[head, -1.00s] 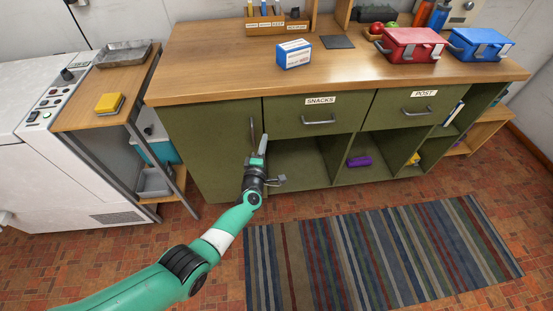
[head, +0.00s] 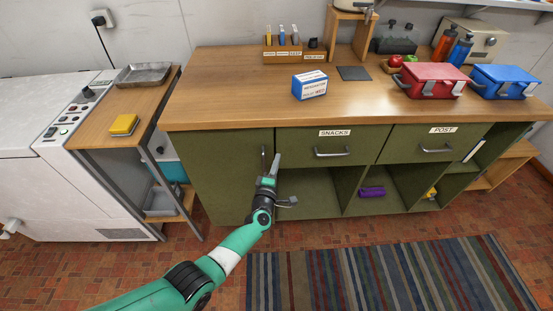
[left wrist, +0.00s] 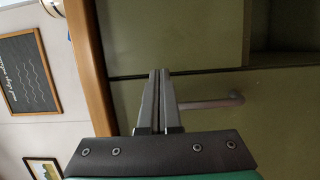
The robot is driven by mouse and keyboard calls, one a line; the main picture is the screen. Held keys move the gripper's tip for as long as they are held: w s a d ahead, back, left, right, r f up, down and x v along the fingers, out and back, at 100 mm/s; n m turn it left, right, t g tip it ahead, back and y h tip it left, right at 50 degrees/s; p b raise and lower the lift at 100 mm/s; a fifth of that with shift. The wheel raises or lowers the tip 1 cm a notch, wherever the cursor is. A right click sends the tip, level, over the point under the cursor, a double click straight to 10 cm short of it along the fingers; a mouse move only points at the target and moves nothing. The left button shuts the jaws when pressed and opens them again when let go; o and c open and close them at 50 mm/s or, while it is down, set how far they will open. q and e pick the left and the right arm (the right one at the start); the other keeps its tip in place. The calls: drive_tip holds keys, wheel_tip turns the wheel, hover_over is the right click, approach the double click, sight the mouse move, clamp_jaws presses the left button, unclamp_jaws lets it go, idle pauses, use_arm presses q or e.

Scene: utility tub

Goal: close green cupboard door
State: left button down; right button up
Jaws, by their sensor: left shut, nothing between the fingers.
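The green cupboard door (head: 218,172) is the left panel of the olive-green cabinet. It looks flush with the cabinet front, with a narrow dark seam along its right edge. Its upright metal handle (head: 263,158) is near that edge and also shows in the left wrist view (left wrist: 212,103). My left gripper (head: 276,160) is shut and empty, just right of the handle in the head view. In the left wrist view its fingertips (left wrist: 159,72) lie over the seam beside the handle's end; contact cannot be told. My right gripper is not in view.
Drawers labelled SNACKS (head: 333,150) and POST (head: 436,145) are shut, above open shelves. A box (head: 310,87) and lunch boxes stand on the wooden counter (head: 220,95). A narrow side table (head: 110,128) stands left. A striped rug (head: 390,275) covers the floor in front.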

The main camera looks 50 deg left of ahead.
use_arm(q)
drive_tip(key=s+d+p, duration=0.1)
drive_tip(key=d+p, duration=0.1)
drive_tip(key=d, duration=1)
drive_tip(key=shift+d, duration=0.2)
drive_tip(key=shift+s, duration=0.1)
